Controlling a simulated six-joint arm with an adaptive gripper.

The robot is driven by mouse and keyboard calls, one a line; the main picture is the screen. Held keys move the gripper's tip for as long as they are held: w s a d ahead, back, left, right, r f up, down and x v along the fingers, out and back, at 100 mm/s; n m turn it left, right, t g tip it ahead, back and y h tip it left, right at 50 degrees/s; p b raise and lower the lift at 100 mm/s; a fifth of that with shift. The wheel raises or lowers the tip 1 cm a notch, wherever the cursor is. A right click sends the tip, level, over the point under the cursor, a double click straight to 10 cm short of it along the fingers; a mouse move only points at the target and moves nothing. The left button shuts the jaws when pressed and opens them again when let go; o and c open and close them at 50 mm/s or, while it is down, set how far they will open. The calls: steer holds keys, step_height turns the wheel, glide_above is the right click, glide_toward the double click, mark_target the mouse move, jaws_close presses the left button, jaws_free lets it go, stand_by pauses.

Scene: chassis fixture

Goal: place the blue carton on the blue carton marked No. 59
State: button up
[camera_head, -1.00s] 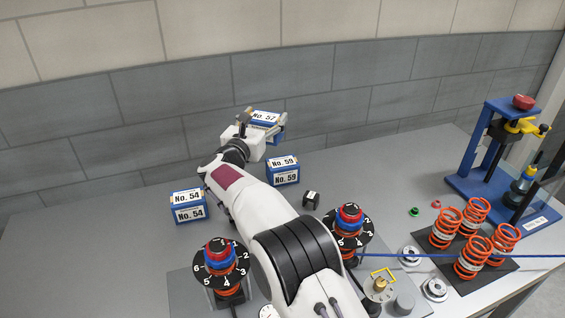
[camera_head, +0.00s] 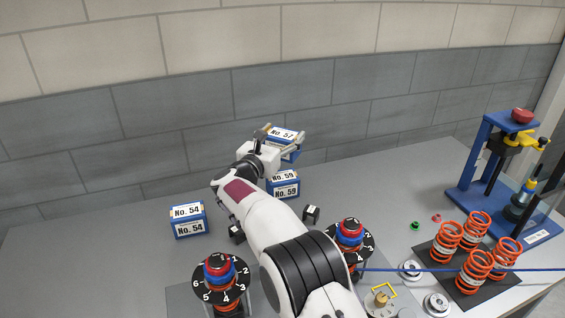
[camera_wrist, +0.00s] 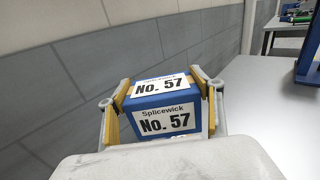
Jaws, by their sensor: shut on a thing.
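My gripper (camera_head: 281,142) is shut on a blue carton marked No. 57 (camera_head: 283,134). In the wrist view the same carton (camera_wrist: 165,112) sits between the yellow finger pads, its white labels facing the camera. In the head view my gripper holds it behind and above the blue carton marked No. 59 (camera_head: 286,190). The No. 59 carton stands on the table, its left part hidden by my arm. I cannot tell the exact gap between the two cartons. Another blue carton, marked No. 54 (camera_head: 187,228), stands on the table at the left.
Two numbered dial units (camera_head: 221,271) (camera_head: 350,236) stand near the front, beside my arm. A small black block (camera_head: 311,214) lies near the No. 59 carton. Orange springs (camera_head: 474,265) and a blue press (camera_head: 492,150) stand at the right. The grey wall is behind.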

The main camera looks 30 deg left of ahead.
steer(key=shift+f, duration=2)
steer(key=shift+f, duration=0.15)
steer(key=shift+f, duration=1.7)
steer(key=shift+f, duration=0.15)
steer(key=o, duration=1.3)
steer(key=shift+f, duration=0.1)
steer(key=shift+s+r, duration=0.1)
steer(key=shift+r, duration=0.1)
